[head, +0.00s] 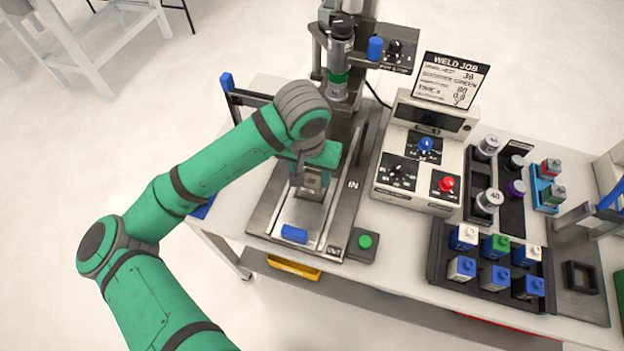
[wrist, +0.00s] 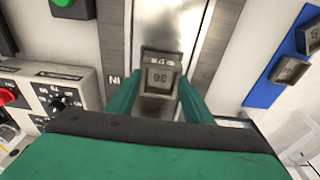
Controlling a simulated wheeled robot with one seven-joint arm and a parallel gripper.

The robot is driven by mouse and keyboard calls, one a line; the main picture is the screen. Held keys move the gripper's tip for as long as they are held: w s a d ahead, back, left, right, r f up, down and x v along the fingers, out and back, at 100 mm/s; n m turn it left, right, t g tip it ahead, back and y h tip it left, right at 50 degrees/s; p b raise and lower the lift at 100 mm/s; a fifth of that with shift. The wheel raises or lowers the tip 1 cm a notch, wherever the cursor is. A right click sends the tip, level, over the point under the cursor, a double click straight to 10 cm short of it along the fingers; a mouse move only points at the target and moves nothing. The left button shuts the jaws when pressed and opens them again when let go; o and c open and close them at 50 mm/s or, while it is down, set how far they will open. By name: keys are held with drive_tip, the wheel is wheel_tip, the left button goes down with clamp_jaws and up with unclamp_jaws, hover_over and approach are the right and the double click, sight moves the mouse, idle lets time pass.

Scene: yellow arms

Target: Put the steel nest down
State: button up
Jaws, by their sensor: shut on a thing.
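The steel nest is a small grey square block marked 36 in the wrist view (wrist: 160,77). My gripper (wrist: 160,92) is shut on it, with a green finger on each side. The nest is over the steel slide plate (wrist: 172,25) of the press; I cannot tell whether it touches the plate. In the head view my gripper (head: 311,180) is over the slide between the rails, and the arm partly hides the nest there.
A blue handle (head: 294,233) sits at the slide's front end. A green button box (head: 364,243) is beside it. The weld controller (head: 420,150) stands to the right. The press head (head: 338,75) rises behind. A black tray (head: 490,275) holds several parts at right.

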sight(312, 180)
drive_tip(key=shift+w+d+f, duration=0.1)
drive_tip(key=shift+w+f, duration=0.1)
drive_tip(key=shift+f, duration=0.8)
drive_tip(key=shift+w+d+f, duration=0.1)
drive_tip(key=shift+w+f, duration=0.05)
drive_tip(key=shift+f, duration=0.85)
drive_tip(key=shift+f, duration=0.15)
drive_tip(key=o, duration=1.3)
drive_tip(key=shift+a, duration=0.1)
drive_tip(key=r, duration=0.4)
drive_tip(key=s+r, duration=0.1)
drive_tip(key=r, duration=0.7)
drive_tip(key=shift+s+a+r, duration=0.1)
drive_tip(key=shift+s+a, duration=0.15)
drive_tip(key=shift+s, duration=0.1)
